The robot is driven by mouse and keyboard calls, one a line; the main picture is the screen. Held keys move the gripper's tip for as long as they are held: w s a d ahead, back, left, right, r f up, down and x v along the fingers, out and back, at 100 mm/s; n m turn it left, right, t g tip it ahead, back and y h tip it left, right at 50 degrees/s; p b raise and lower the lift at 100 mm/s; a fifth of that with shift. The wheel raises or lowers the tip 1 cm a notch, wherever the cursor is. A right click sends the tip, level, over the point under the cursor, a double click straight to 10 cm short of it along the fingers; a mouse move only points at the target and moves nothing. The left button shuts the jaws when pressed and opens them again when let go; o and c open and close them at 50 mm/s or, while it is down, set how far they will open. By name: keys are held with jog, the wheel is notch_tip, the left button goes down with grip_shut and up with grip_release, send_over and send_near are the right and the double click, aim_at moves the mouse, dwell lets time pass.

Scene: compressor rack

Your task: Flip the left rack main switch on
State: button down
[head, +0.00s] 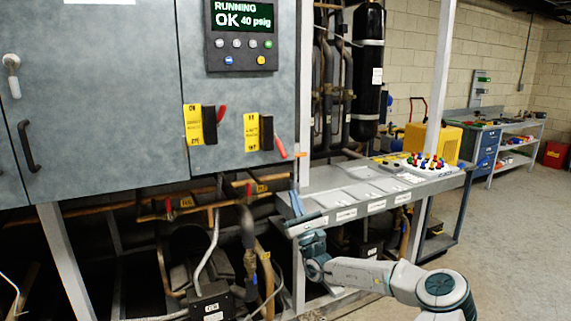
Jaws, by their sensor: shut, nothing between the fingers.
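Two main switches with yellow label plates are on the grey cabinet front. The left switch (209,125) has a black body, and its red handle (221,113) points up. The right switch (267,133) has its red handle (281,148) pointing down to the right. The small lettering on the plates is hard to read. My gripper (296,203) is shut and empty, pointing up at the front left end of the grey shelf. It is below and to the right of both switches, apart from them.
A control panel (241,36) above the switches reads "RUNNING OK 40 psig". Pipes (170,212) and hoses run below the cabinet (100,100). A grey shelf (345,208) with labelled trays and a white upright post (440,80) stand to the right. The floor at right (500,240) is clear.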

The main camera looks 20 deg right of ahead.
aim_at(279, 144)
jog(key=shift+r, duration=0.1)
jog(key=w+a+r+p, duration=0.1)
jog(key=w+r, duration=0.3)
jog(key=r, duration=0.6)
jog(key=shift+a+r+p, duration=0.3)
jog(key=shift+p, duration=0.55)
jog(key=shift+w, duration=0.1)
